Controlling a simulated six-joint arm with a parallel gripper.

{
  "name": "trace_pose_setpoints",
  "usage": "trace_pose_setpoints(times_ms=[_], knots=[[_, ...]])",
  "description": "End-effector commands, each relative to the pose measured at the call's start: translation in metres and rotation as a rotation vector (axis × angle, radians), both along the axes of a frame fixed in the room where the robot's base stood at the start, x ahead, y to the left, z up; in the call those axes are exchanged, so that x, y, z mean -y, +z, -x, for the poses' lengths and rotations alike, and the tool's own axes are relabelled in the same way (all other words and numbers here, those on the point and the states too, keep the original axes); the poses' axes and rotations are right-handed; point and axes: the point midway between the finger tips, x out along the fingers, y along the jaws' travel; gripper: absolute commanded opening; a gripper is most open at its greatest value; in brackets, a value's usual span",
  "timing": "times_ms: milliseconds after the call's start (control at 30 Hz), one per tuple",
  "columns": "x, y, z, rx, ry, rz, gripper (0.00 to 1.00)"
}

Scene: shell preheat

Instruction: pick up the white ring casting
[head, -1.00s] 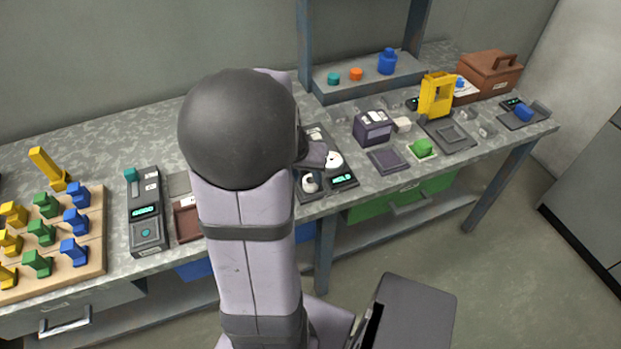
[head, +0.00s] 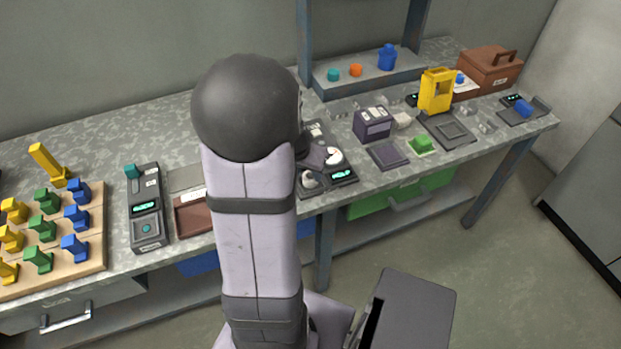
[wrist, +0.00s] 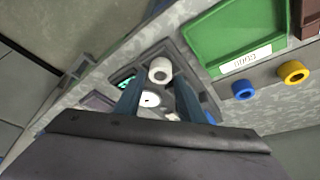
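The white ring casting (wrist: 160,70) stands on a dark bench device, with its dark hole showing. In the head view the white ring (head: 309,180) is at the device's near left, beside a green-lit display. A flat white disc (wrist: 150,99) lies on the same device, and it also shows in the head view (head: 333,156). My gripper (wrist: 159,88) is open, its two bluish fingers apart. In the wrist view the disc shows between the fingers and the ring just beyond their tips. I see no finger contact with the ring. My arm hides most of the gripper in the head view.
A green bin (wrist: 235,40) with a label, a blue ring (wrist: 243,90) and a yellow ring (wrist: 293,72) show in the wrist view. A dark purple box (head: 373,123) stands right of the device. A brown tray (head: 193,215) lies to its left.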

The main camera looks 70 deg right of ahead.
Motion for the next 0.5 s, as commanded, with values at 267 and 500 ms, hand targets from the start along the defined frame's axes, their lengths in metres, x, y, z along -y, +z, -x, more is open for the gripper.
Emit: trace_pose_setpoints(times_ms=[267, 500], knots=[[0.014, -0.027, -0.001, -0.002, 0.001, -0.003, 0.36], [0.021, -0.041, -0.002, 0.001, 0.003, -0.001, 0.36]])
